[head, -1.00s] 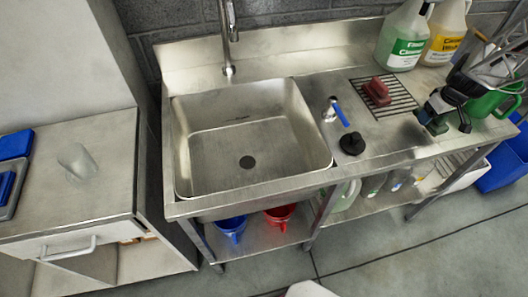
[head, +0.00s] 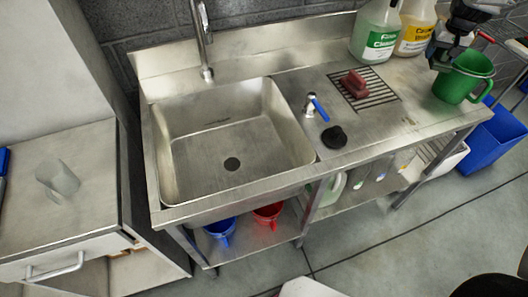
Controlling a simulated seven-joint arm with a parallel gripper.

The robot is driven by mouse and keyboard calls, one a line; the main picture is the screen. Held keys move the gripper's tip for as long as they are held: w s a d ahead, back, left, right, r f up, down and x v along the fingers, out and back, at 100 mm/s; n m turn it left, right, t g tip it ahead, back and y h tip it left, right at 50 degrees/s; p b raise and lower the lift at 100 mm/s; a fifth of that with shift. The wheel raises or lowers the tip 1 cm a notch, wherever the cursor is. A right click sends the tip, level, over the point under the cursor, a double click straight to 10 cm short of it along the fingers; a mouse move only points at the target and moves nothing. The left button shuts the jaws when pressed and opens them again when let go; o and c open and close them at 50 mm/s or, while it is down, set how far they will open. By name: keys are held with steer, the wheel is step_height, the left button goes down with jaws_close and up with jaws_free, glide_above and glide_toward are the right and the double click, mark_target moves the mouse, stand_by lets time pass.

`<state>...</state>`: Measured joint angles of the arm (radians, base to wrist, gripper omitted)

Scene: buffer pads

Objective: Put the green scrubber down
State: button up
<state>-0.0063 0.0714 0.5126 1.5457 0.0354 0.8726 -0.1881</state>
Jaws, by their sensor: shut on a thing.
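My gripper (head: 440,62) is at the upper right, above the steel counter and beside the green pitcher. It is dark and shut on the green scrubber, which is mostly hidden and hard to make out against the jaws and the pitcher. A red scrubber (head: 355,86) rests on the slotted drain grate (head: 381,97) set in the counter right of the sink.
The sink (head: 232,140) is empty. A blue-handled tap (head: 318,106) and a black stopper (head: 334,137) are near its right edge. The green pitcher (head: 463,78) stands at the counter's right end. Bottles (head: 376,30) stand behind the grate. Bare counter (head: 405,120) lies in front of it.

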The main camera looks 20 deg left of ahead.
steer(key=shift+w+d+r+m, duration=0.1)
steer(key=shift+w+r+m, duration=0.25)
steer(key=shift+r, duration=0.15)
steer(key=shift+w+r+m, duration=0.25)
steer(key=shift+w+r, duration=0.05)
steer(key=shift+r, duration=0.2)
steer(key=shift+a+r, duration=0.15)
steer(key=shift+a, duration=0.1)
steer(key=s+a+f+n, duration=0.3)
steer(key=s+a+f, duration=0.1)
steer(key=a, duration=0.8)
steer(key=s+a+f+n, duration=0.3)
steer(key=s+a, duration=0.3)
steer(key=a, duration=0.7)
steer(key=s+a+f+n+y, duration=0.1)
steer(key=s+a+f+n, duration=0.2)
steer(key=a, duration=1)
steer(key=shift+s+f+n, duration=0.3)
steer(key=shift+s+f, duration=0.95)
steer(key=shift+f, duration=0.3)
steer(key=s+a+f+n+g, duration=0.1)
steer(key=s+a+f+n, duration=0.45)
steer(key=s+a, duration=0.75)
steer(key=s+a+f+n, duration=0.2)
steer(key=s+a+f, duration=0.2)
steer(key=s+f, duration=0.7)
steer(key=shift+s+g, duration=0.3)
steer(key=shift+s, duration=0.9)
